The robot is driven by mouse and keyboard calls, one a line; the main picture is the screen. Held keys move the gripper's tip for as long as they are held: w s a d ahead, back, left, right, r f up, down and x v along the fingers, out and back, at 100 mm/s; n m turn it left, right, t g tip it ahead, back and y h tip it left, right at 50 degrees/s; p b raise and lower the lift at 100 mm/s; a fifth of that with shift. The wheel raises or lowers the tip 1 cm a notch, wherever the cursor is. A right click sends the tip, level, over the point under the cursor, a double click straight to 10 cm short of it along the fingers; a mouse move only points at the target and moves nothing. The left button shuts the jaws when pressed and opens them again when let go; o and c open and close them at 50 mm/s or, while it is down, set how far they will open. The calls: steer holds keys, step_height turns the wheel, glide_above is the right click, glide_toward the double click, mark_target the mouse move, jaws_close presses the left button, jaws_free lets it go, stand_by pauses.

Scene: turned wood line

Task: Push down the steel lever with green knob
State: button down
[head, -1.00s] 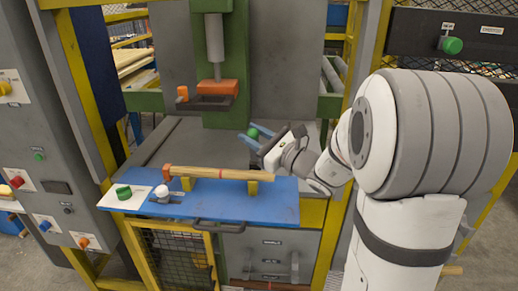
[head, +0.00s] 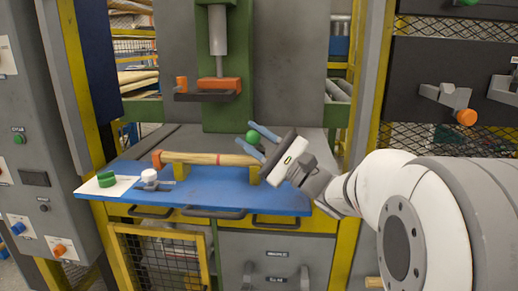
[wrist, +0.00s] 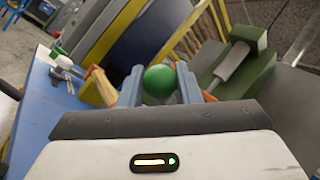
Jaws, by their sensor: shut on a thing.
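A green round knob (head: 468,2) shows at the top edge of the head view, on the dark panel at right; its lever is cut off by the frame, so I cannot tell its position. My gripper (head: 258,141) is over the right end of the blue worktable, well left of that panel. Its blue fingers are shut on a green ball (head: 253,137). In the wrist view the green ball (wrist: 160,82) sits between the two fingertips. The wrist view does not show the lever.
A grey lever with an orange knob (head: 466,117) is on the same panel, below the green one. A wooden spindle (head: 205,158) lies on yellow supports on the blue table (head: 210,195). A green press (head: 230,60) stands behind. A control cabinet (head: 35,120) is at left.

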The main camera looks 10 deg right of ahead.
steer(key=shift+s+a+f+b, duration=0.2)
steer(key=shift+f+b, duration=0.35)
steer(key=shift+f, duration=0.05)
steer(key=c, duration=1.1)
jaws_free()
steer(key=shift+s+d, duration=0.1)
steer(key=shift+s+d+f, duration=0.15)
steer(key=shift+d, duration=0.05)
steer(key=s+d+p, duration=0.1)
steer(key=s+d, duration=0.5)
steer(key=d, duration=0.1)
steer(key=s+d+f+p, duration=0.1)
steer(key=s+d, duration=0.2)
steer(key=shift+d+p, duration=0.3)
steer(key=shift+p, duration=0.05)
